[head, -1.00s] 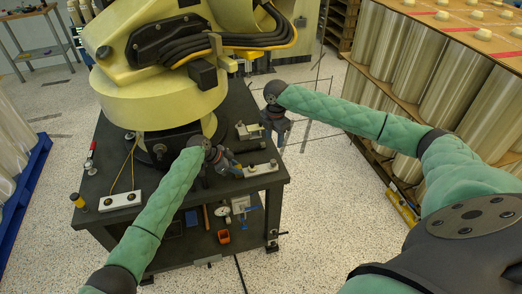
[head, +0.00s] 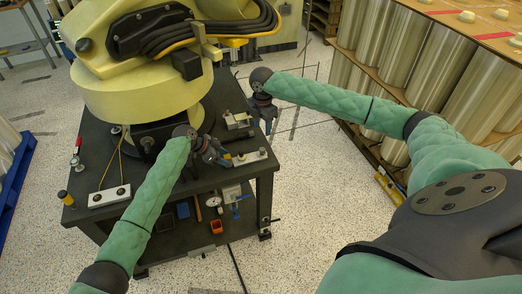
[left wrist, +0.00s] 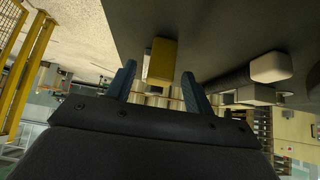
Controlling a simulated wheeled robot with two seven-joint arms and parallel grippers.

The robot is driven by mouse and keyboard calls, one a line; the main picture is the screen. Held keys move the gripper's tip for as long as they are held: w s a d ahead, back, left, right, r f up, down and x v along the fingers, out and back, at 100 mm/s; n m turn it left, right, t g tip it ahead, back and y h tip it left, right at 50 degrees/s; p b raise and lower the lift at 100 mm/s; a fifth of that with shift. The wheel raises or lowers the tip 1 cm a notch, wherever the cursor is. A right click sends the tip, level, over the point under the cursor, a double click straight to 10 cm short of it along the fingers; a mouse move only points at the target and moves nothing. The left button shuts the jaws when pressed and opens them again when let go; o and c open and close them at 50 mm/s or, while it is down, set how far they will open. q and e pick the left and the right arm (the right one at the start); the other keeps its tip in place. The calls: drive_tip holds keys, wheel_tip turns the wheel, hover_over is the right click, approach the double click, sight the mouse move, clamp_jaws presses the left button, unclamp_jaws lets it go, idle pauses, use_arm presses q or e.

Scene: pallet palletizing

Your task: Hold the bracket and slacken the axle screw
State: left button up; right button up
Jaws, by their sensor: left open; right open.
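My left gripper (head: 222,157) is open low over the dark workbench (head: 150,207), beside a pale bar with dark knobs (head: 250,157). In the left wrist view its two blue fingers (left wrist: 160,88) stand apart, with a yellow block (left wrist: 161,60) beyond and between their tips; I cannot tell whether they touch it. My right gripper (head: 266,122) is open, just past the bench's right edge, near a small metal fixture (head: 238,121). I cannot tell which part is the bracket. No axle screw can be made out.
A large yellow robot arm (head: 140,85) stands on the bench. Another knobbed bar (head: 109,196) and a yellow-black cylinder (head: 66,198) lie at the front left. A lower shelf holds an orange bin (head: 216,227). Racks of large rolls (head: 425,65) stand at right.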

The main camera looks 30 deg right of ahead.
use_arm(q)
drive_tip(key=v, duration=1.1)
